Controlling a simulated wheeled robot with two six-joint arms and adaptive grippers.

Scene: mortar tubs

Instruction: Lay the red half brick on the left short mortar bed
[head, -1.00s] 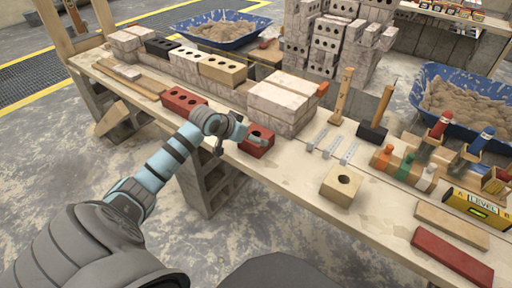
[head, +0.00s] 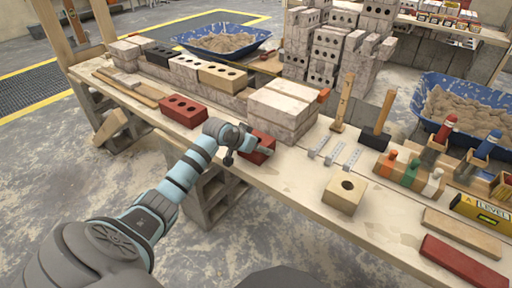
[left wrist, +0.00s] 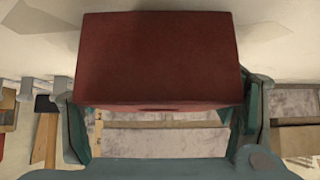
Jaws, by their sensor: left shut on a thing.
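The red half brick (head: 262,154) is at the front edge of the workbench, before a pale block stack (head: 283,108). My left gripper (head: 256,146) reaches over it from the left and is shut on it. In the left wrist view the half brick (left wrist: 160,58) fills the upper middle, with one finger of my left gripper (left wrist: 160,108) on each side. I cannot tell whether it touches the bench. A low pale course (head: 183,68) runs left of the stack, with bricks on top. I cannot make out which surface is the left short mortar bed. My right gripper is out of view.
A red holed brick (head: 183,110) lies left of my gripper. To the right are metal strips (head: 335,152), a tan half block (head: 344,194), a mallet (head: 376,132) and a level (head: 482,208). A blue mortar tub (head: 465,108) stands behind the bench.

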